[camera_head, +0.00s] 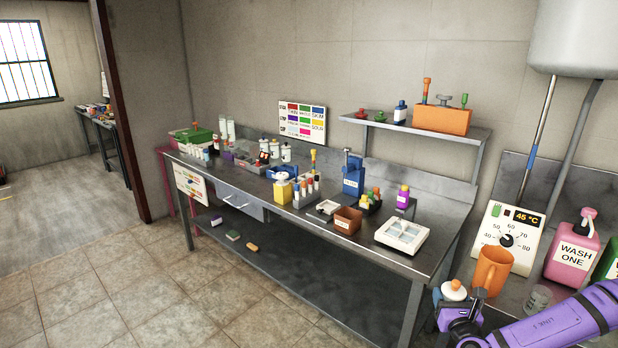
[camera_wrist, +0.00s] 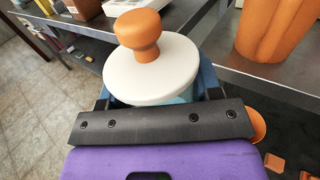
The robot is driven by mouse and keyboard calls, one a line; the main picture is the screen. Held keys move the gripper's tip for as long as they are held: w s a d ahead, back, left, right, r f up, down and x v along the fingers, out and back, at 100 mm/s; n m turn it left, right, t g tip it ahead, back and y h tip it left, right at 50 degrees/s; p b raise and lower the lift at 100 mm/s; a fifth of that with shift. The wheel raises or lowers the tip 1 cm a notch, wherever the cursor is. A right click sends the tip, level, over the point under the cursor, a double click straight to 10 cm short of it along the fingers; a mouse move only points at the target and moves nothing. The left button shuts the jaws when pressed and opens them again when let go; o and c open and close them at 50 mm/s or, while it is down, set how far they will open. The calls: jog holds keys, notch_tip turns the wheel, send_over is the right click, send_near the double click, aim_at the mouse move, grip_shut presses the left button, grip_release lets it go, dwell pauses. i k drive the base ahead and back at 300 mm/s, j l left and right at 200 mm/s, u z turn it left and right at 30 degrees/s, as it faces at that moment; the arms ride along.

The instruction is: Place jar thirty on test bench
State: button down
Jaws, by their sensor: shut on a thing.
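My gripper (camera_head: 458,306) is shut on a jar with a white lid and an orange knob (camera_head: 453,290). In the wrist view the lid (camera_wrist: 152,76) sits between the fingers of my gripper (camera_wrist: 155,98) and hides most of the body, of which a pale blue sliver shows. No number on the jar is visible. The steel bench (camera_head: 436,216) stands along the wall, left of and beyond my gripper. The held jar is off its right end, in front of the sink-side counter.
Bare steel shows right of the tray. An orange jug (camera_head: 491,270) and a pink WASH ONE bottle (camera_head: 572,250) stand close to my arm.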

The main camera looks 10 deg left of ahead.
aim_at(261, 188)
jog(key=i+j, duration=0.25)
jog(key=j, duration=0.25)
jog(key=i+j+u, duration=0.15)
jog(key=j, duration=0.4)
jog(key=i+j, duration=0.35)
jog(key=i+j+u, duration=0.1)
jog(key=i+j, duration=0.2)
jog(key=j, duration=0.3)
jog(key=i+j+u, duration=0.1)
jog(key=i+j, duration=0.15)
jog(key=j, duration=0.2)
